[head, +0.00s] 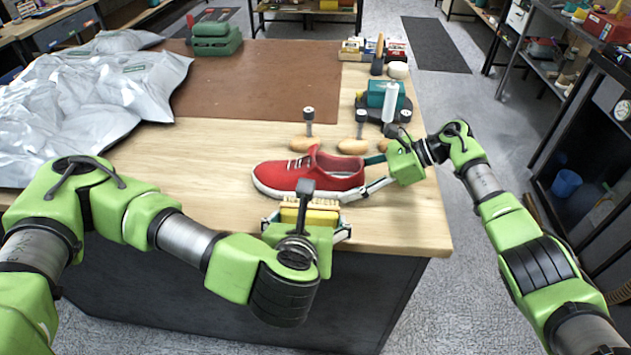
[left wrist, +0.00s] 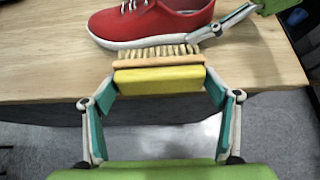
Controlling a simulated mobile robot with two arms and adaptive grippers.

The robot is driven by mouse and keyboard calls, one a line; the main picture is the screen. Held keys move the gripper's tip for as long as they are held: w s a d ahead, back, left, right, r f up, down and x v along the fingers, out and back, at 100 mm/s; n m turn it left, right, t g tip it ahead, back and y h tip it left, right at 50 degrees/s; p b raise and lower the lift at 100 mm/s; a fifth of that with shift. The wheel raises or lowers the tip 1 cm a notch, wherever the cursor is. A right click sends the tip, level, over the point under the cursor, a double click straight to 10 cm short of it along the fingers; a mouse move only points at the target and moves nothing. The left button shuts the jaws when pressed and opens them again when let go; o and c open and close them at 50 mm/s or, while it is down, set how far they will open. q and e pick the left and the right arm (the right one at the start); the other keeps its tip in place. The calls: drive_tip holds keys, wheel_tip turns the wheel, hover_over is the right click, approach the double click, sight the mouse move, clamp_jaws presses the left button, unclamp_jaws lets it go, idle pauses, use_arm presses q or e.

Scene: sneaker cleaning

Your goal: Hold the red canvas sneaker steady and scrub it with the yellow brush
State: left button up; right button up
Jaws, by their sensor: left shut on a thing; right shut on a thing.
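The red canvas sneaker (head: 300,176) with a white sole and laces lies upright near the table's front edge, toe to the left. It also shows in the left wrist view (left wrist: 160,22). My right gripper (head: 366,180) is shut on the sneaker's heel end from the right. My left gripper (head: 308,222) is shut on the yellow brush (left wrist: 160,80), in front of the sneaker. The brush's pale bristles (left wrist: 158,52) face the sneaker's sole and are very close to it; I cannot tell whether they touch.
Wooden-handled tools (head: 308,135) stand behind the sneaker. A teal box (head: 383,95) and a white bottle (head: 390,103) stand at the table's right side. A crumpled silver sheet (head: 90,95) covers the left. The brown mat (head: 265,75) is mostly clear.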

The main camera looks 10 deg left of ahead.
drive_tip(key=o, duration=1.4)
drive_tip(key=v, duration=1.2)
